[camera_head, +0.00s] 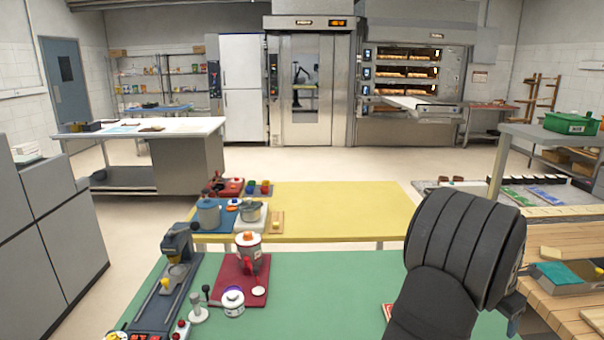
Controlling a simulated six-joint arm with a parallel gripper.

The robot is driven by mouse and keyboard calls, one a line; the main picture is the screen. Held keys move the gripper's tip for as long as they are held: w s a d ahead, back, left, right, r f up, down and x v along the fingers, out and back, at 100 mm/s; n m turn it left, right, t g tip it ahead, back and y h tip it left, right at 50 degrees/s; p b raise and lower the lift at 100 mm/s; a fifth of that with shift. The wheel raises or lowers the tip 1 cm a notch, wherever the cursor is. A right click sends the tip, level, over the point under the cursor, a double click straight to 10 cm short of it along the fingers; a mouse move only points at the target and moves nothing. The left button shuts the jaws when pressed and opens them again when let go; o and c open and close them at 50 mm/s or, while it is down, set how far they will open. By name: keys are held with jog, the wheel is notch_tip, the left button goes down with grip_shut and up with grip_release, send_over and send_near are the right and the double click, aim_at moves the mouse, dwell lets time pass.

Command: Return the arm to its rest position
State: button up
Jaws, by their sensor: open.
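My arm (465,250) rises from the bottom edge at the right, a thick dark grey ribbed link bent over the green table top (330,290). It hides part of the green top and some of the area behind it. My gripper's fingers do not show; I cannot tell where they are or whether they touch anything. The part of the green top just left of my arm is mostly bare, apart from a small red-edged item (388,312) partly hidden by the arm.
A yellow table (340,210) lies beyond. Wooden boards (560,245) and a shelf (550,135) with a green crate (571,123) are right.

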jog(key=d+f+m, duration=0.1)
jog(key=d+f, duration=0.1)
jog(key=d, duration=0.7)
jog(key=w+f, duration=0.1)
jog(key=w, duration=0.2)
jog(key=w+a+f, duration=0.1)
jog(key=w+f, duration=0.1)
jog(key=w+a+f, duration=0.1)
jog(key=w, duration=0.2)
jog(key=shift+w+f, duration=0.3)
jog(key=shift+w, duration=0.05)
jog(key=shift+s, duration=0.1)
jog(key=s+d+r, duration=0.2)
jog(key=s+r, duration=0.3)
jog(key=s, duration=0.3)
jog(key=a+r+n, duration=0.1)
jog(key=a, duration=1)
jog(key=shift+s+r, duration=0.35)
jog(key=shift+s, duration=0.05)
